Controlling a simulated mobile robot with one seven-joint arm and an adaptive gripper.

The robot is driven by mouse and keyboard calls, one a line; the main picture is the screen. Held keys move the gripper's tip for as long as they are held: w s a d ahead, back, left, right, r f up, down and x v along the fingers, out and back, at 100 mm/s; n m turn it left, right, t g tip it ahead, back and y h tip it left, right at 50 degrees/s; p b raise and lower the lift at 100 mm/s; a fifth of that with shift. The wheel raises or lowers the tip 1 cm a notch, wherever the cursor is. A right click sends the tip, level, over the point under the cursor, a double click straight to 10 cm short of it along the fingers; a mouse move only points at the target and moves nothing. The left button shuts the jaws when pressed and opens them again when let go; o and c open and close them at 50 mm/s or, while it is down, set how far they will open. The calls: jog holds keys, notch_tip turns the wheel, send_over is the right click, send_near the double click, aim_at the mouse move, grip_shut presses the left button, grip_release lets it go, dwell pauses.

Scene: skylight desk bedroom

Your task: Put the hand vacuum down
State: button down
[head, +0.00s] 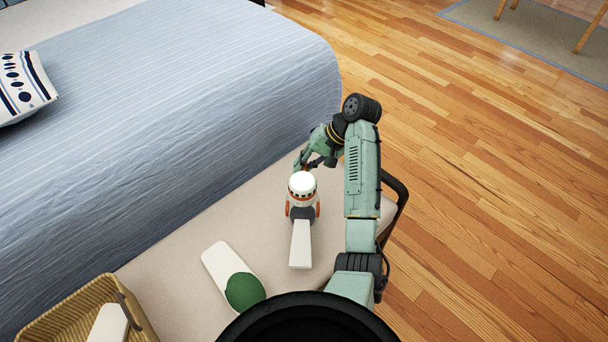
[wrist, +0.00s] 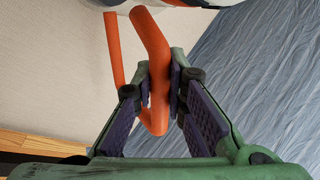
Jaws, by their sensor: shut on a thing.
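The hand vacuum (head: 302,245) has a white body, a dark grey middle, orange side parts and a round white end. In the head view it is at the beige surface beside the bed, its long white part pointing toward me. My gripper (head: 308,165) is at the vacuum's far end, partly hidden behind it. In the wrist view, my gripper (wrist: 160,85) is shut on the vacuum's orange handle (wrist: 150,30), with a purple pad on each side of it. I cannot tell whether the vacuum touches the surface or hangs just above it.
A white object (head: 220,262) with a green round part (head: 245,291) lies on the beige surface (head: 175,285), left of the vacuum. A wicker basket (head: 88,294) holding a white thing stands at lower left. The blue-striped bed (head: 190,110) borders the surface. Wooden floor (head: 480,180) lies open to the right.

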jog(key=shift+w+f+p, duration=0.1)
jog(key=shift+f+p, duration=0.3)
jog(key=shift+f, duration=1.3)
jog(key=c, duration=2.1)
grip_release()
jog(key=shift+f, duration=0.2)
jog(key=o, duration=0.5)
jog(key=v, duration=1.2)
jog(key=shift+r+p, duration=0.2)
jog(key=shift+p, duration=0.2)
